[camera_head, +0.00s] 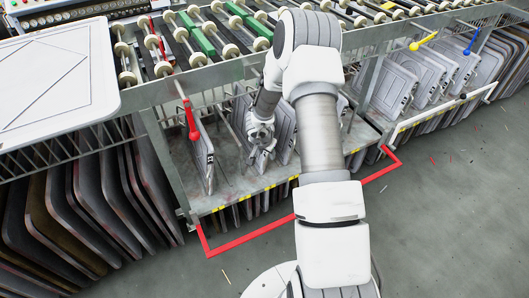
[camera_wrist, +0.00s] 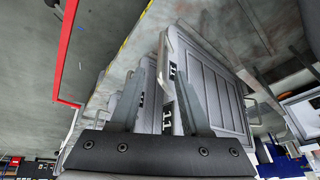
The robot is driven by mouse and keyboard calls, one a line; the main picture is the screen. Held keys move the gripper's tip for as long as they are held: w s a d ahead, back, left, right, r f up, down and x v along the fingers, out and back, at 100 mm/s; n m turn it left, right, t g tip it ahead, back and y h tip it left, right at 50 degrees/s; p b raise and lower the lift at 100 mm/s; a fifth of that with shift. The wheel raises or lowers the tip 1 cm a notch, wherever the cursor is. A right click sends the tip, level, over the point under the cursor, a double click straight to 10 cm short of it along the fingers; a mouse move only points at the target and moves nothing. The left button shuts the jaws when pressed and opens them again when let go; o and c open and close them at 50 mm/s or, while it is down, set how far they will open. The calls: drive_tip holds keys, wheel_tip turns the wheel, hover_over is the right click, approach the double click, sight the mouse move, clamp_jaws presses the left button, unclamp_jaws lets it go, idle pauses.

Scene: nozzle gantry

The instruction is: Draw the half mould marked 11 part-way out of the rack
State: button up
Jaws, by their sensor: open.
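Several grey half moulds stand upright in the rack (camera_head: 240,188). One (camera_head: 201,157) stands at the left of the bay with a dark label on its front edge. Others (camera_head: 285,132) stand behind and right of my gripper (camera_head: 262,145). In the wrist view, my gripper (camera_wrist: 160,74) is open, its two fingers pointing toward the moulds. A large ribbed half mould (camera_wrist: 215,80) with a dark label and a front handle is just right of the fingers. More labelled mould edges show between and behind the fingers. Contact is unclear.
A red bar frame (camera_head: 238,243) sticks out low in front of the bay and also shows in the wrist view (camera_wrist: 66,45). Conveyor rollers (camera_head: 215,38) run above. Dark boards (camera_head: 65,205) fill the left. The floor (camera_head: 440,190) at the right is mostly clear.

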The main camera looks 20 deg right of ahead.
sight(267, 154)
drive_tip(key=shift+b+x, duration=0.45)
drive_tip(key=shift+x, duration=1.1)
clamp_jaws()
drive_tip(key=shift+s+d, duration=0.1)
drive_tip(key=shift+d, duration=0.1)
